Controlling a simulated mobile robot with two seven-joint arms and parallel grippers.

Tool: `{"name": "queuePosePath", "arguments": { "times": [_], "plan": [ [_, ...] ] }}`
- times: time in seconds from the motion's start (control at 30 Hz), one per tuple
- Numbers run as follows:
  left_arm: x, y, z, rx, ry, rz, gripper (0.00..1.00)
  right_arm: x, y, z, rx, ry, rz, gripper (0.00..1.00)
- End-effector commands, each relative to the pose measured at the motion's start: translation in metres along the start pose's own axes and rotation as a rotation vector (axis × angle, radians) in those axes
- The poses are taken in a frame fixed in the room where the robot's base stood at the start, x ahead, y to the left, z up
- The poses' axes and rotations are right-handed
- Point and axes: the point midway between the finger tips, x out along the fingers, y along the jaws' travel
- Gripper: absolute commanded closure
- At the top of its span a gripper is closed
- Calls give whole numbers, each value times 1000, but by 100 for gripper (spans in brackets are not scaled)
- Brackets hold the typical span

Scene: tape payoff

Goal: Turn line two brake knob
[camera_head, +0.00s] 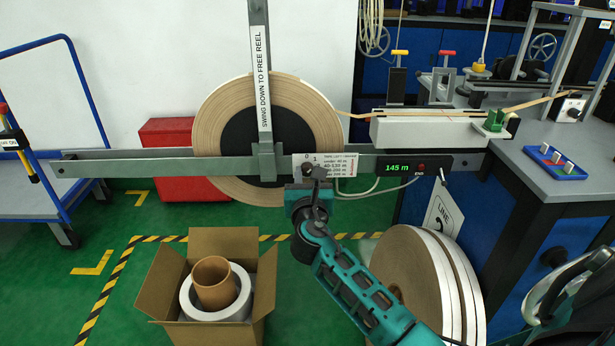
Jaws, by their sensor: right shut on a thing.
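The brake knob (315,173) is a small dark knob below a white label plate (333,163) with a 0 and 1 scale and lines of metre ranges. It sits on the grey horizontal bar in front of the large tape reel (213,120). My right gripper (312,187) comes up from below right and is shut on the knob, hiding much of it. A display (399,168) right of the plate reads 145 m in green. A white line sign (441,212), partly hidden, hangs lower right. My left gripper is not in view.
An upright arm (263,75) labelled "swing down to free reel" crosses the reel. An open cardboard box (171,285) with rolls stands on the floor below. Large spare reels (405,268) stand close to my right arm. A workbench (550,190) is at right, a blue trolley (75,95) at left.

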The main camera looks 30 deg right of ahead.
Motion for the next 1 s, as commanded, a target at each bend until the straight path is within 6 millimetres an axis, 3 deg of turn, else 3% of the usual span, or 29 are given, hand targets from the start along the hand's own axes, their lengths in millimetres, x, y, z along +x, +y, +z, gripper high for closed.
{"name": "queuePosePath", "arguments": {
  "times": [0.37, 1.0],
  "plan": [
    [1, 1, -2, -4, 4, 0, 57, 0, 0, 0, 106, 1, 0, 100],
    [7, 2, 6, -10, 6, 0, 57, 0, 1, -1, 682, 0, -1, 100]
  ]
}}
